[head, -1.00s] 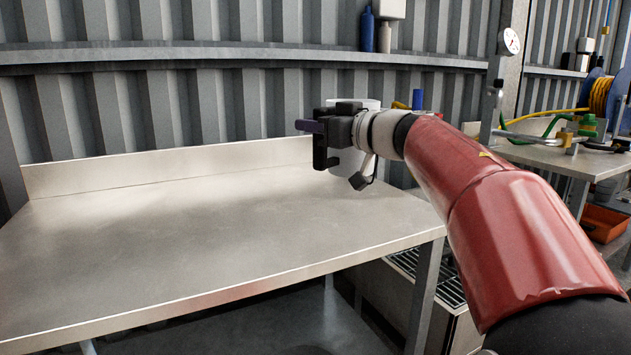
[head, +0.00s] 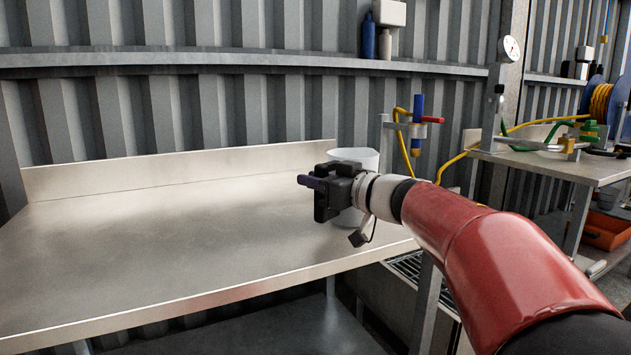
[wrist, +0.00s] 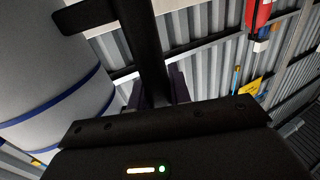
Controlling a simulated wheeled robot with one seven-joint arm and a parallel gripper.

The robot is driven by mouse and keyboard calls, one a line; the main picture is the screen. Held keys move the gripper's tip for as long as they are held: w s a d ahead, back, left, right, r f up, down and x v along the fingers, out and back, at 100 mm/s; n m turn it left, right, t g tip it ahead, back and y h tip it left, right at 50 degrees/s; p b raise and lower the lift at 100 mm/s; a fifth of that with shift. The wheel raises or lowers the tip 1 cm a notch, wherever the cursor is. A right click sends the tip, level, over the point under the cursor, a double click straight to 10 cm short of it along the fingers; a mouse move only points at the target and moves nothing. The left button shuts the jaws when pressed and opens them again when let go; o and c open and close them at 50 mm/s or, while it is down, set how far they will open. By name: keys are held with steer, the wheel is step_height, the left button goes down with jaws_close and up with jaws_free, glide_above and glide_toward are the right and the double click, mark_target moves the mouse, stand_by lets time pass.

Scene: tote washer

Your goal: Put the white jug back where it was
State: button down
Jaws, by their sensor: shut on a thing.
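The white jug (head: 356,156) is upright at the right end of the steel table, partly hidden behind my gripper (head: 311,182) in the head view. In the wrist view the white jug (wrist: 50,75) fills the left side, with blue bands around its body and a dark handle (wrist: 143,40). My gripper (wrist: 160,90) is shut on that handle, its purple fingers on either side.
The steel table (head: 150,240) is bare to the left, with a raised back edge (head: 180,170). A stand with a blue and red valve (head: 418,125) and yellow hose is just behind to the right. A second bench (head: 560,165) with hoses stands farther right.

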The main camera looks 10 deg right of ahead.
steer(key=shift+f, duration=0.15)
steer(key=c, duration=1.3)
jaws_free()
steer(key=shift+s+d+r, duration=0.1)
steer(key=shift+r, duration=0.1)
steer(key=v, duration=1.1)
steer(key=shift+s+d, duration=0.25)
steer(key=shift+s, duration=0.05)
